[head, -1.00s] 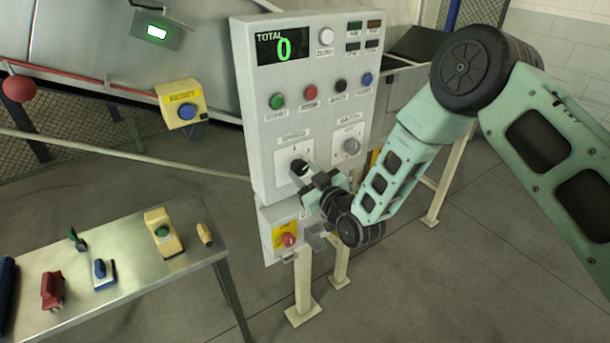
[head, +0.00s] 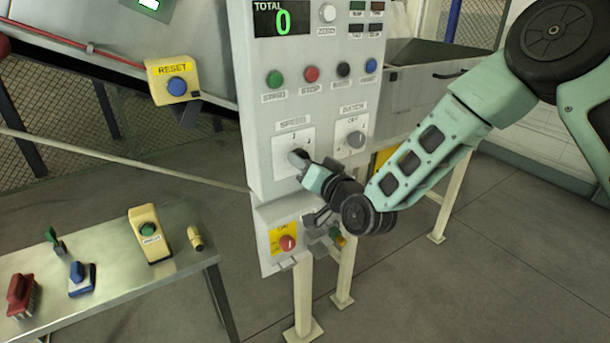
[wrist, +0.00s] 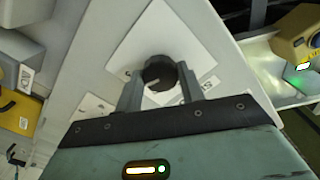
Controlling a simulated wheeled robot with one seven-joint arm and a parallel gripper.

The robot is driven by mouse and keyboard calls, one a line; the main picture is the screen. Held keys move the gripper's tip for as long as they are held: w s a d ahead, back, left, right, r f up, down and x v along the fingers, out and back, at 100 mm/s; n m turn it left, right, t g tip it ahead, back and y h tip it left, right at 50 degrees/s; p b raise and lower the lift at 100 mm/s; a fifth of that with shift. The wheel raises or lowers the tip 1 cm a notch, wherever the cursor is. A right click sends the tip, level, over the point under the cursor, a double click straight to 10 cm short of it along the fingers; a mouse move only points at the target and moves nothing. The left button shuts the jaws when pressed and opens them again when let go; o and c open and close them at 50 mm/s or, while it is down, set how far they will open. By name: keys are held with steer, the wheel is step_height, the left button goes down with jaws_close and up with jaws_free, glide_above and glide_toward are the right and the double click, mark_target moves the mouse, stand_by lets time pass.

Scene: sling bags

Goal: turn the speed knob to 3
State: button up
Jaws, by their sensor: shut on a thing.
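The speed knob (wrist: 160,72) is dark and round with a light pointer line, on a white plate (wrist: 190,40) of the grey control panel (head: 262,160). My gripper (wrist: 160,92) is shut on the knob, one finger on each side, in the wrist view. In the head view my gripper (head: 302,160) reaches the SPEED plate (head: 285,145) from the lower right and hides most of the knob. The plate's digits are mostly covered or too small to read, so I cannot tell the knob's setting.
The batch knob (head: 355,139) sits right of the speed plate. A red button on yellow (head: 287,243) is below. Green, red, black and blue buttons line the panel above. A metal table (head: 180,255) with several small items stands at the left.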

steer(key=shift+m+b, duration=0.8)
steer(key=shift+m, duration=0.3)
steer(key=o, duration=1)
steer(key=shift+c, duration=0.2)
steer(key=p+v, duration=0.8)
steer(key=v, duration=0.9)
steer(key=shift+d+p, duration=0.2)
steer(key=shift+p, duration=0.2)
steer(key=shift+s, duration=0.15)
